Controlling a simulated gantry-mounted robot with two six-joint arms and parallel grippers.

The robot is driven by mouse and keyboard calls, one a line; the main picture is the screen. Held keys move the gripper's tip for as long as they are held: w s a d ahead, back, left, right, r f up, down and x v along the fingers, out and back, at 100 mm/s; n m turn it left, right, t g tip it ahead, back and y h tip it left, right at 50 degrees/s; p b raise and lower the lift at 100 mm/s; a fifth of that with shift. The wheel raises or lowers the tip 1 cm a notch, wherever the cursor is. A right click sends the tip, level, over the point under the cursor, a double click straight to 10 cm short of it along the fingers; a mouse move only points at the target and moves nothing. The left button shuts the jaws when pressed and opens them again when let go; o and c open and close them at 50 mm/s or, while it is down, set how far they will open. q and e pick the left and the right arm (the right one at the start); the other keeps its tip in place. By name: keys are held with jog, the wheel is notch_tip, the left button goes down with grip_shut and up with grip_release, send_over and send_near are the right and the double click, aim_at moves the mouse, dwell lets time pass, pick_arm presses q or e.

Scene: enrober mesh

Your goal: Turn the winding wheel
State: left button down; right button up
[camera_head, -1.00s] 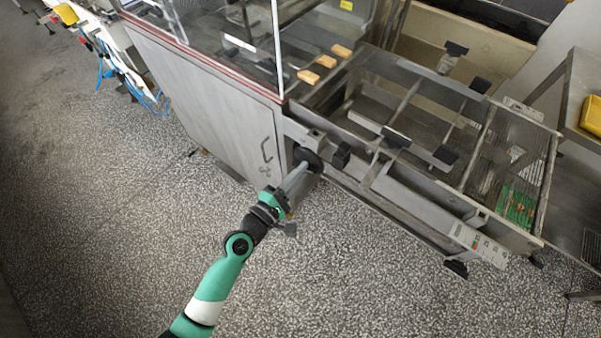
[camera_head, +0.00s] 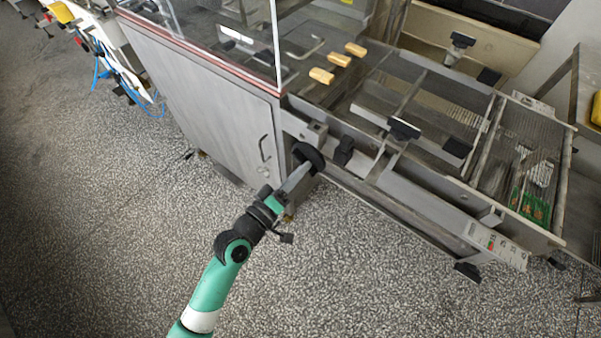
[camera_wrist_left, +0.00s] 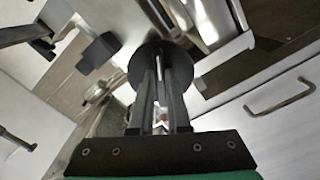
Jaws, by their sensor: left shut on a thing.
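The winding wheel (camera_head: 309,154) is a dark round disc on the near side of the steel machine, just below the corner of its glass hood. It also shows in the left wrist view as a black disc (camera_wrist_left: 148,52), partly covered by the fingers. My left gripper (camera_head: 303,168) reaches it from the front left. In the left wrist view my left gripper (camera_wrist_left: 160,78) has its fingers at the disc's face, shut on a part of the wheel near its middle. The exact contact is hard to see. My right gripper is in neither view.
The machine's cabinet door (camera_head: 225,110) with a bent handle is to the left. Yellowish bars (camera_head: 340,59) lie on the machine top. A control panel (camera_head: 497,244) is at lower right. The speckled floor (camera_head: 380,290) in front is open.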

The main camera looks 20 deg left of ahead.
pick_arm(q)
jog(key=shift+a+f+m+b, duration=0.15)
jog(key=shift+m+b, duration=1.2)
jog(key=shift+m, duration=1.45)
jog(key=c, duration=0.9)
grip_release()
jog(key=p+v, duration=0.1)
jog(key=v, duration=1)
jog(key=shift+s+a, duration=0.1)
jog(key=shift+s, duration=0.15)
